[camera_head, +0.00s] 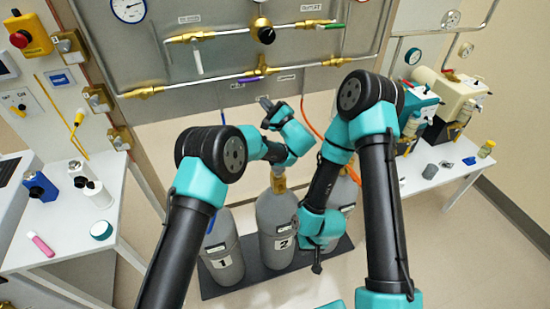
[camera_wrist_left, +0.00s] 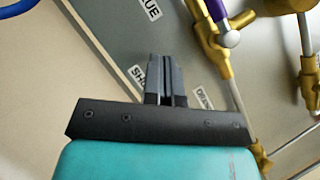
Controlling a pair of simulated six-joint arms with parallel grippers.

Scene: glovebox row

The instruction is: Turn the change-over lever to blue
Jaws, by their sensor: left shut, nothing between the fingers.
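The change-over lever appears to be the purple handle (camera_head: 250,79) on the brass valve (camera_head: 262,70) in the middle of the panel's lower pipe. In the head view it points left along the pipe. The purple handle (camera_wrist_left: 217,10) and its brass body (camera_wrist_left: 208,38) also show at the top of the left wrist view, beside a label reading BLUE (camera_wrist_left: 150,8). My left gripper (camera_head: 266,103) is below the valve, apart from the lever. Its fingers (camera_wrist_left: 166,75) are shut and empty. My right gripper (camera_head: 317,266) hangs low by the cylinders; its jaw opening is unclear.
The panel (camera_head: 225,60) carries a white lever (camera_head: 197,62), a green lever (camera_head: 334,25) and a black knob (camera_head: 266,35). Grey cylinders (camera_head: 275,215) stand below on a dark base. An orange hose (camera_head: 311,118) hangs near my left gripper. Tables with items stand at both sides.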

